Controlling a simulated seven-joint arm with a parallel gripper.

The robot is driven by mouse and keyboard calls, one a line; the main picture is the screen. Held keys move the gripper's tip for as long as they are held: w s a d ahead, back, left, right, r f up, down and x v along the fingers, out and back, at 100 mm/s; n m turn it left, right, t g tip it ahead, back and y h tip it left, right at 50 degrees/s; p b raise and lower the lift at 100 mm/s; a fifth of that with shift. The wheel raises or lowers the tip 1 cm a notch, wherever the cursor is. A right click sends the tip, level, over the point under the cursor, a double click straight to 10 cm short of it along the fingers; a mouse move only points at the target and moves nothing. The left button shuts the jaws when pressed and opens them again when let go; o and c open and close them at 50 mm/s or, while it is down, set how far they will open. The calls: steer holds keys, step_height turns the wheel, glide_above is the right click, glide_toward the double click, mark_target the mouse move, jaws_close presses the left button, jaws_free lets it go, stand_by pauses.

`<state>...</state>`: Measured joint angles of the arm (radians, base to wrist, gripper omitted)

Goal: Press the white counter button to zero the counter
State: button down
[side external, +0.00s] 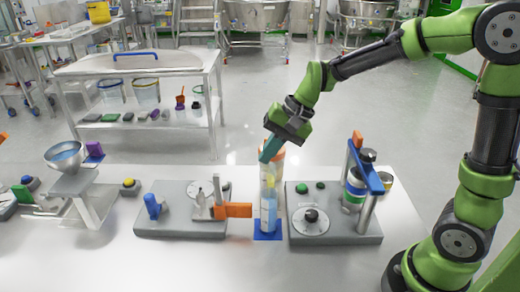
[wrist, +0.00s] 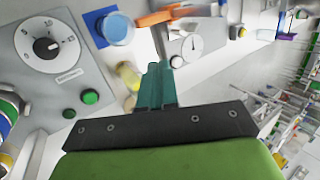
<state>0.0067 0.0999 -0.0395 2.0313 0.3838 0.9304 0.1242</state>
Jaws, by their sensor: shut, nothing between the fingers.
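I cannot make out a white counter button in either view. My gripper (side external: 268,153) has teal fingers that are shut and empty. In the side view it points down at the top of a tall clear column with orange and blue parts (side external: 268,205), and I cannot tell whether they touch. In the wrist view the shut fingertips (wrist: 157,74) are beside a yellowish cylinder (wrist: 128,76). A grey panel (side external: 340,236) right of the column carries a dial (side external: 310,222) and two green buttons (side external: 302,188); the dial (wrist: 46,43) also shows in the wrist view.
Left of the column is a grey base (side external: 180,230) with a blue part, a gauge and an orange block (side external: 233,210). A blue-and-orange frame with jars (side external: 366,175) stands at the right panel's end. Further left are a funnel stand (side external: 82,190) and a yellow button (side external: 129,184).

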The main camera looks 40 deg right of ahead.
mark_target(226, 183)
steer(key=w+a+f+m+y, duration=0.1)
steer(key=w+m, duration=0.2)
steer(key=w, duration=0.3)
steer(key=w+a+f+m+t+y, duration=0.1)
steer(key=w+f+m+y, duration=0.1)
steer(key=w, duration=0.5)
steer(key=shift+w+a+m, duration=0.3)
steer(key=shift+a+m, duration=0.05)
steer(key=shift+m, duration=0.35)
steer(key=shift+t, duration=0.3)
steer(key=shift+f, duration=4.4)
steer(key=shift+f, duration=0.4)
